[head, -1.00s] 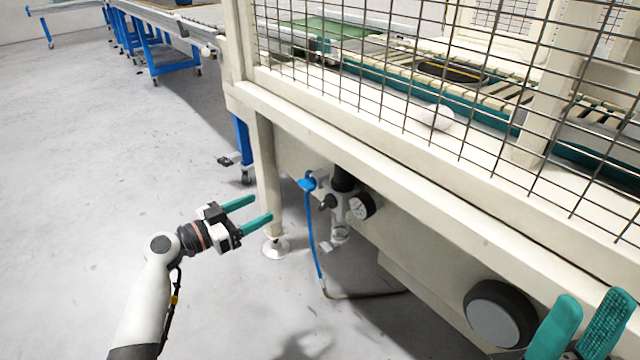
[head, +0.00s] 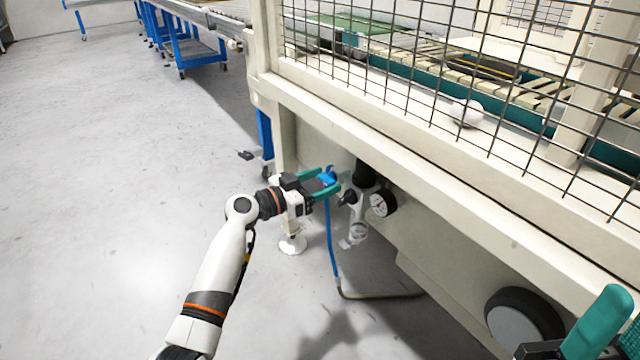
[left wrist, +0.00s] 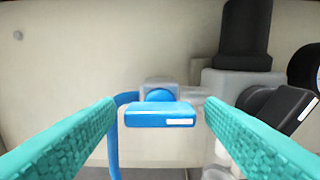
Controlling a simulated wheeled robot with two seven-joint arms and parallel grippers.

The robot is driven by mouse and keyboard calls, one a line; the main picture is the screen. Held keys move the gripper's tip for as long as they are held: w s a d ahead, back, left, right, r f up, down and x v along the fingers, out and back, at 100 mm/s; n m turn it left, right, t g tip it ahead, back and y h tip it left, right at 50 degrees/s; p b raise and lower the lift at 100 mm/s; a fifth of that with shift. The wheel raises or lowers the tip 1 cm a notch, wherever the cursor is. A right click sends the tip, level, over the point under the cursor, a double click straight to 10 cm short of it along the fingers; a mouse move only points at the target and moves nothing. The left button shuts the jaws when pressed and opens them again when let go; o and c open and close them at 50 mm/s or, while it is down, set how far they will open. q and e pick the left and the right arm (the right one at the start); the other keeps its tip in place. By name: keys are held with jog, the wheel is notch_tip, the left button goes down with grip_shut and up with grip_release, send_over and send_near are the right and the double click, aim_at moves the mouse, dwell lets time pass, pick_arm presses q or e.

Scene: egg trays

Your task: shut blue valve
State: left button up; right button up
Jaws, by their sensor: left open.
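The blue valve (head: 327,176) sits on the side of the cream machine frame, with a blue hose running down from it. In the left wrist view the valve's blue handle (left wrist: 160,115) lies level across the middle, with a white label at its right. My left gripper (head: 334,184) is open at the valve. In the left wrist view its teal fingers (left wrist: 160,125) stand to either side of the handle, with gaps on both sides. My right gripper (head: 598,325) shows only in part at the bottom right, and its opening cannot be judged.
A black-and-white regulator (head: 360,200) and a round gauge (head: 383,203) are mounted just right of the valve. The cream frame's beam (head: 400,165) and wire mesh rise above. A machine leg (head: 284,150) stands left of the valve. Open floor lies at left.

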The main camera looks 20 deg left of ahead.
pick_arm(q)
jog(key=c, duration=1)
